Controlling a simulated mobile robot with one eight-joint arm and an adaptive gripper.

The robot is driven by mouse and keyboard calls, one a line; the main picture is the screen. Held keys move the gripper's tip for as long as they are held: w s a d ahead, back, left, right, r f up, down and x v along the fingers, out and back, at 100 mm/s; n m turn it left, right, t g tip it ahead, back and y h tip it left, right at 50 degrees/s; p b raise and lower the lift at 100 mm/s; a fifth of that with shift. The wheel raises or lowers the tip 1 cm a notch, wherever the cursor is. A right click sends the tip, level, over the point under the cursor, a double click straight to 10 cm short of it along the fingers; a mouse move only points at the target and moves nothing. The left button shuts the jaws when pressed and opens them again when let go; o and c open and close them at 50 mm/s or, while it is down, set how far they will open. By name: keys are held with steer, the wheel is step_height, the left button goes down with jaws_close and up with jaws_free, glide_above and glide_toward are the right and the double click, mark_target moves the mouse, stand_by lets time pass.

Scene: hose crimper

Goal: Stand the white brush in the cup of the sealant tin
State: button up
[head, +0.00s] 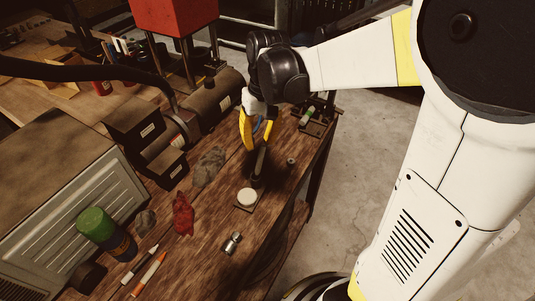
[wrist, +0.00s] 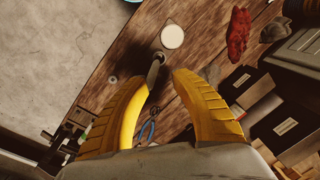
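The sealant tin shows as a pale round top (head: 247,196) beside a small cup (wrist: 158,57); the pale top (wrist: 172,37) also shows in the wrist view. A slim dark-looking stick (wrist: 153,75) rises from the cup, slightly tilted in the wrist view. It looks like a brush, but I cannot tell whether it is the white one. My gripper (wrist: 160,79) is open above the cup, its yellow fingers apart, with the stick between them nearer the left finger. In the head view my gripper (head: 259,143) hangs over the tin. Any contact with the stick is unclear.
A white stick-like tool (head: 143,259) and an orange one (head: 150,273) lie at the bench's near left. A silver fitting (head: 232,243), red rag (head: 183,212), grey rag (head: 208,166) and blue-handled pliers (wrist: 148,129) lie around. The bench's right edge is close to the tin.

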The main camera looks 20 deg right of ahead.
steer(key=s+a+r+t+h, duration=0.1)
steer(key=s+r+t, duration=0.5)
steer(key=s, duration=0.6)
steer(key=shift+s+r+t, duration=0.15)
steer(key=shift+r+t, duration=0.05)
steer(key=shift+t, duration=0.3)
